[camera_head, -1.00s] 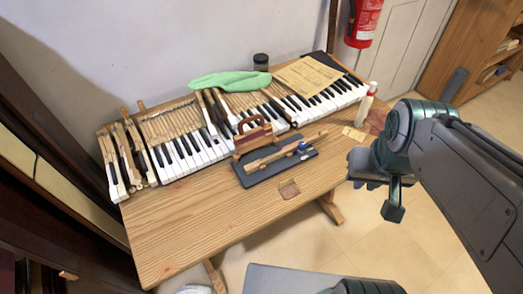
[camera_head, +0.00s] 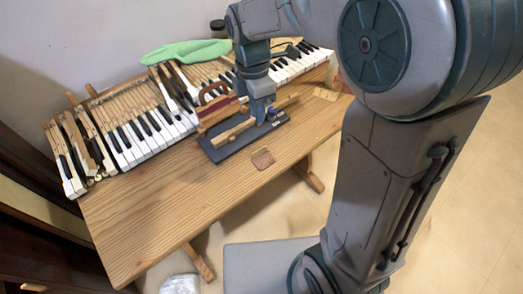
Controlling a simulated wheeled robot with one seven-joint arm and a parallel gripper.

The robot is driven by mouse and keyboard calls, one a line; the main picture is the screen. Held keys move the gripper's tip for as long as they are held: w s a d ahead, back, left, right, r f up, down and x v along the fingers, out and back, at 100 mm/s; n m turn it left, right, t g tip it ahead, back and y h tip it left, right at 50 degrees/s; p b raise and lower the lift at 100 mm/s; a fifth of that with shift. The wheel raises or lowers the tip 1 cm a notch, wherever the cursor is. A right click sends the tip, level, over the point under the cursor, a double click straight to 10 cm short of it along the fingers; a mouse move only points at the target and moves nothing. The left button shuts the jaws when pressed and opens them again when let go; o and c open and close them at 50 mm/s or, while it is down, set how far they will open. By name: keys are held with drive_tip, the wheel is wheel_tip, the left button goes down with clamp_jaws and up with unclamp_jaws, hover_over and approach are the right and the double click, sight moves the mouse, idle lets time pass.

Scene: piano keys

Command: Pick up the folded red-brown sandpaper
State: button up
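A small flat red-brown piece (camera_head: 263,158), which looks like the sandpaper, lies on the bare wood near the table's front edge. Its fold is too small to make out. My gripper (camera_head: 258,112) points down over the dark tray, behind and apart from this piece. Its fingers are small and blend with the things on the tray, so I cannot tell whether they are open or shut. I see nothing clearly held. Another reddish-brown patch (camera_head: 341,84) shows at the table's right end, partly behind my arm.
The wooden table (camera_head: 165,205) is clear at front left.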

drive_tip(key=a+f+n, duration=0.1)
drive_tip(key=f+n, duration=0.1)
drive_tip(key=b, duration=0.1)
hover_over(255, 156)
drive_tip(key=w, duration=0.1)
wheel_tip(255, 156, down, 8)
drive_tip(key=shift+s+f, duration=0.15)
drive_tip(key=shift+f, duration=1.2)
drive_tip(key=shift+s+f, duration=0.1)
drive_tip(key=shift+f, duration=1.25)
clamp_jaws()
drive_tip(key=shift+r, duration=0.1)
drive_tip(key=shift+r, duration=0.55)
wheel_tip(255, 156, up, 3)
drive_tip(key=shift+w+r, duration=0.1)
drive_tip(key=shift+r, duration=0.05)
drive_tip(key=s+d+r, duration=0.6)
drive_tip(key=d, duration=0.4)
drive_tip(key=shift+s+r, duration=0.25)
